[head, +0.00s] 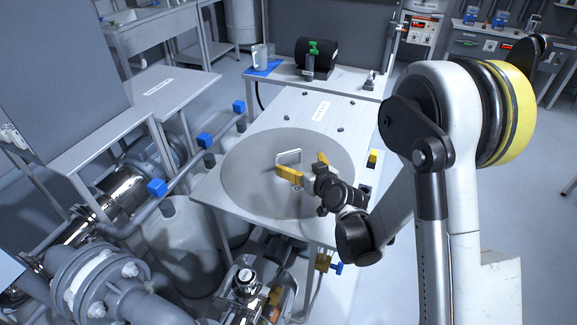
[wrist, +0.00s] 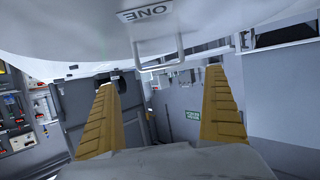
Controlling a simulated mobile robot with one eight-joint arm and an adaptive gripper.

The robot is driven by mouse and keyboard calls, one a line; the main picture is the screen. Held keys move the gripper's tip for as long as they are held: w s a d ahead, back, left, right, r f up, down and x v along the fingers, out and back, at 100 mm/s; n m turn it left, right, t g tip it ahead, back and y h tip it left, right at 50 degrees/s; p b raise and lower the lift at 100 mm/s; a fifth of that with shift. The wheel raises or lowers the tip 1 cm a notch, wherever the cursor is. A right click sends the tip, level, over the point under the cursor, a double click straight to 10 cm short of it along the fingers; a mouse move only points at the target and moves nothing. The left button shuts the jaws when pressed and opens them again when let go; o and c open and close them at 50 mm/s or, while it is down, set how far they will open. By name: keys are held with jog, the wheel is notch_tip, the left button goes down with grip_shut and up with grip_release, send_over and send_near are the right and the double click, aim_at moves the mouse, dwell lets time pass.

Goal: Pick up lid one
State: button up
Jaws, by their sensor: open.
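Lid one is a large round grey disc (head: 245,185) on a light metal table, with an upright pale bar handle (head: 289,153) near its middle. In the wrist view the lid (wrist: 85,30) fills the top, with an upside-down label reading ONE (wrist: 146,13) and the handle (wrist: 160,66) hanging into the picture. My gripper (head: 298,162) is over the lid beside the handle, its two yellow fingers spread and empty. In the wrist view the gripper (wrist: 159,78) has the handle between the lines of its fingers, around or just beyond the tips. I see no clear contact.
The metal table (head: 285,105) has several small dark studs and a label behind the lid. A back bench (head: 345,80) holds a black cylinder (head: 317,57) and a blue-based stand (head: 261,62). Pipes and a valve (head: 100,275) crowd the front left. Open floor lies at right.

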aim_at(288, 153)
jog(key=b+x, duration=0.3)
jog(key=x, duration=0.6)
jog(key=shift+w, duration=0.1)
jog(key=shift+w+a, duration=0.2)
jog(key=shift+w, duration=0.15)
jog(key=shift+c, duration=0.3)
jog(key=c, duration=1.1)
